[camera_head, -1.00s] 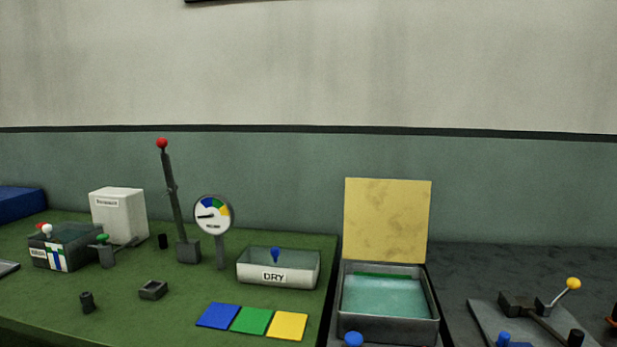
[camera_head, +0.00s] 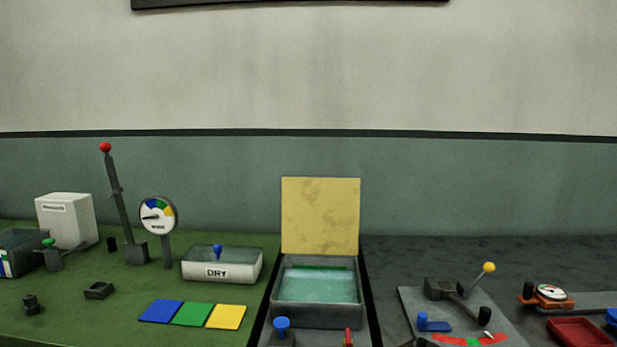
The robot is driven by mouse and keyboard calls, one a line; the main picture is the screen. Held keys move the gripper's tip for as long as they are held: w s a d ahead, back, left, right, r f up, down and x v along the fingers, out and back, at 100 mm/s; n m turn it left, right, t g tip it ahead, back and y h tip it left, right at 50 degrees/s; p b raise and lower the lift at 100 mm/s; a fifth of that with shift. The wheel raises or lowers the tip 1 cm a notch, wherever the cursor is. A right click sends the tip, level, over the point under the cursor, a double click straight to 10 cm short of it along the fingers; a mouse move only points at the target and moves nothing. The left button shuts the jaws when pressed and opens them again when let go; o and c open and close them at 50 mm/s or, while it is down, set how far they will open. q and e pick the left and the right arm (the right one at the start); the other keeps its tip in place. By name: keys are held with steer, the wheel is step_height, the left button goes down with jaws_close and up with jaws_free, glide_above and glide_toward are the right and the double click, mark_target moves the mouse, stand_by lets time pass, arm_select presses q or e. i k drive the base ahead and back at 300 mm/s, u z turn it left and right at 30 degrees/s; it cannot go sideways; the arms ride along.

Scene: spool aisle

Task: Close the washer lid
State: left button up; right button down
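The washer (camera_head: 318,315) is a grey open box with greenish-blue liquid inside, in the middle of the head view. Its yellow lid (camera_head: 320,215) stands upright at the back edge, so the washer is open. A blue knob (camera_head: 282,324) and a red lever (camera_head: 348,338) stand in front of the washer at the bottom edge. Neither of my grippers shows in this view.
Left of the washer are a DRY tray (camera_head: 222,267), blue, green and yellow squares (camera_head: 192,314), a gauge (camera_head: 158,215) and a tall red-tipped lever (camera_head: 121,205). To the right are a yellow-knobbed lever (camera_head: 481,278) and a red tray (camera_head: 581,332).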

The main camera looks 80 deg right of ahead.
mark_target(319, 216)
steer(key=k, duration=0.65)
steer(key=z, duration=0.7)
